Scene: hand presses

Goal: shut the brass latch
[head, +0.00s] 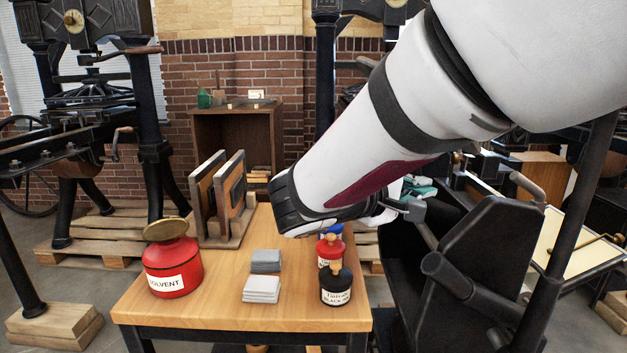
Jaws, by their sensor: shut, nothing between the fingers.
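My white arm comes down from the upper right and bends behind the table, hiding what lies behind it. My gripper (412,210) is small and partly covered by the arm's end, close to the black press parts. It is shut, with nothing seen held in it. A thin brass piece (590,242) shows at the right edge, over a cream framed panel (572,232). It may be the brass latch, but it is too small to tell whether it is open or shut. My gripper is well to the left of it and apart from it.
A wooden table (190,318) holds a red solvent can (172,268), grey stacks (262,288), upright framed boards (222,195) and ink jars (336,287). A black press (495,265) fills the right foreground; another press (150,110) stands at left. A cabinet (235,150) is behind.

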